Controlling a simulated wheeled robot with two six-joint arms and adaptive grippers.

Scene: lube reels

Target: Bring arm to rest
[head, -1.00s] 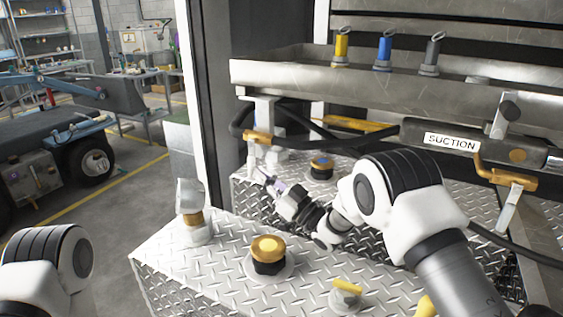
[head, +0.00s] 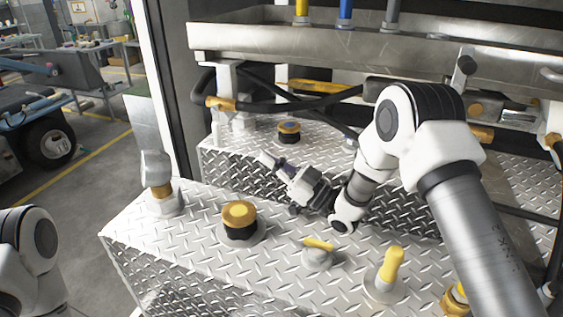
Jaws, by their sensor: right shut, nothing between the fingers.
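My right arm comes in from the lower right and bends down over the diamond-plate deck. My right gripper (head: 272,162) is shut and empty, pointing left and up in front of the raised step. It is apart from the yellow-and-black cap (head: 289,131) behind it on the step. My left arm (head: 28,255) shows only as a white and black joint at the lower left edge. My left gripper is out of view.
A yellow-topped cap (head: 240,219), a grey fitting (head: 158,183), a yellow-handled valve (head: 318,250) and a yellow lever (head: 389,270) stand on the deck (head: 190,245). A steel trough (head: 260,42) with hoses below runs across the back. Floor lies open at left.

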